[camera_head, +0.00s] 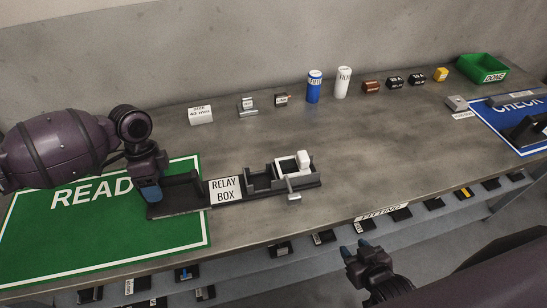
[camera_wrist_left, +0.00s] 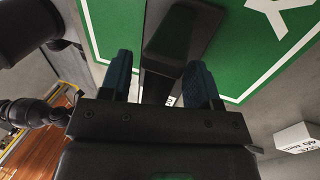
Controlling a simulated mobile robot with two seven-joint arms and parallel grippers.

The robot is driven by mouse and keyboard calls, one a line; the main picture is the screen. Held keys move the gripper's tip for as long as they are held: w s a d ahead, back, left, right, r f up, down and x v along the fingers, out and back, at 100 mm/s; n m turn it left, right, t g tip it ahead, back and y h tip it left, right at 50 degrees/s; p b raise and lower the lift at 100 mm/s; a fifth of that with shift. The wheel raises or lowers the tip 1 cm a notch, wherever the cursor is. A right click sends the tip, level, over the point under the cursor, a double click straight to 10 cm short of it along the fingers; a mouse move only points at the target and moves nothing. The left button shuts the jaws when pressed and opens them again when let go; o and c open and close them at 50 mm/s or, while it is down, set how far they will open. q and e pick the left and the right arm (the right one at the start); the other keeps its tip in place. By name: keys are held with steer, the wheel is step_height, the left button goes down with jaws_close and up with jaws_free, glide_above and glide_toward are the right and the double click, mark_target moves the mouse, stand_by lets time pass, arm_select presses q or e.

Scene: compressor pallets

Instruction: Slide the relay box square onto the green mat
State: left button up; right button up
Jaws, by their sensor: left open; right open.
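The relay box (camera_head: 224,190) is a long dark tray with a white label. Its left end lies over the right part of the green mat (camera_head: 100,235); its labelled middle and right end, with a white block (camera_head: 293,166), rest on the bare bench. My left gripper (camera_head: 150,192) is open at the box's left end, with blue fingertips low beside its dark upright part. In the left wrist view the open fingers (camera_wrist_left: 160,80) stand either side of a dark part of the box; contact cannot be told. My right gripper (camera_head: 361,249) is open and empty, in front of the bench edge.
A small metal piece (camera_head: 293,196) sits at the box's front right. Behind are a white sign (camera_head: 201,115), a blue can (camera_head: 314,87), a white can (camera_head: 342,82) and small parts. A green bin (camera_head: 483,69) and blue mat (camera_head: 512,123) are right. The central bench is clear.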

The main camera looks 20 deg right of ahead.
arm_select(q)
steer(key=v, duration=1.1)
steer(key=shift+r, duration=0.35)
